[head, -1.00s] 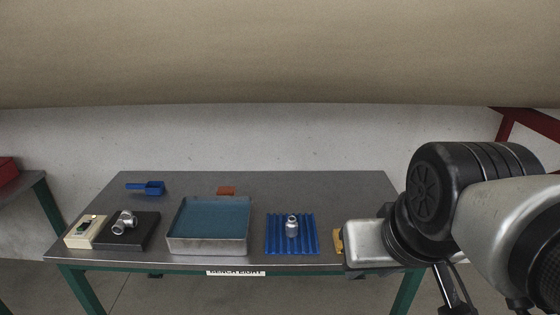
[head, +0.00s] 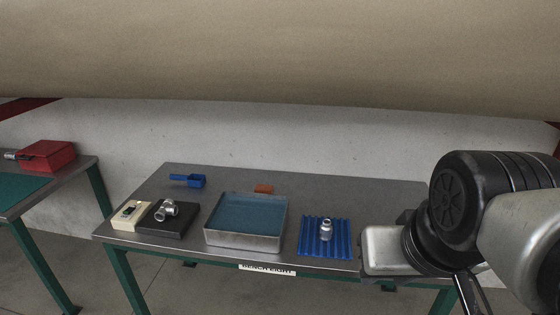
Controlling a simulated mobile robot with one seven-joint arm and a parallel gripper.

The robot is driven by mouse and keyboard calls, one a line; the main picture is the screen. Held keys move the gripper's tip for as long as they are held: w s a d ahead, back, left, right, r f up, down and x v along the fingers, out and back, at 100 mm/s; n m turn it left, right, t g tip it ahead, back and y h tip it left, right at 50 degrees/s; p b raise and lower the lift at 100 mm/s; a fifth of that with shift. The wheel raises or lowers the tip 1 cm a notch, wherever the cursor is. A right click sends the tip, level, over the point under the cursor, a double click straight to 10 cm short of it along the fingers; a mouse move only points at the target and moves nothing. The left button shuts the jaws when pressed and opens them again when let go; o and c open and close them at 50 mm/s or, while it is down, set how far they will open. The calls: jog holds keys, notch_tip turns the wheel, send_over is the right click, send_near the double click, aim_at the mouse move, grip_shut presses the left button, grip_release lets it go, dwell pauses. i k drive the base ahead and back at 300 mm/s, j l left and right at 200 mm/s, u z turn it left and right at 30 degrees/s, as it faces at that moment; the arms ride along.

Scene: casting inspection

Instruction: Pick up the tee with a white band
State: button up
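A shiny metal pipe fitting (head: 167,210), shaped like a tee, lies on a black plate (head: 182,229) at the left of the bench. A second metal fitting (head: 326,230) stands on a blue ribbed mat (head: 308,249) at the right. The fittings are too small here to make out a white band on either. My arm fills the right side of the head view, over the bench's right end. My gripper's fingers do not show.
The grey bench (head: 260,178) also bears a metal tray (head: 243,244) with a teal floor, a blue scoop (head: 196,181), an orange-brown block (head: 264,188) and a cream device (head: 130,214). A second table with a red box (head: 47,155) stands at the left.

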aim_at(168, 208)
jog(key=u, duration=1.25)
jog(key=i+j+z, duration=0.1)
jog(key=z, duration=0.4)
jog(key=i+j+z, duration=0.1)
jog(key=z, duration=0.4)
jog(key=j+z, duration=0.2)
jog(key=z, duration=0.25)
jog(key=j+z, duration=0.3)
jog(key=j, duration=0.25)
jog(key=j+z, duration=0.3)
jog(key=j, duration=0.3)
jog(key=k+j+z, duration=0.1)
jog(key=j+z, duration=0.15)
jog(key=j, duration=0.9)
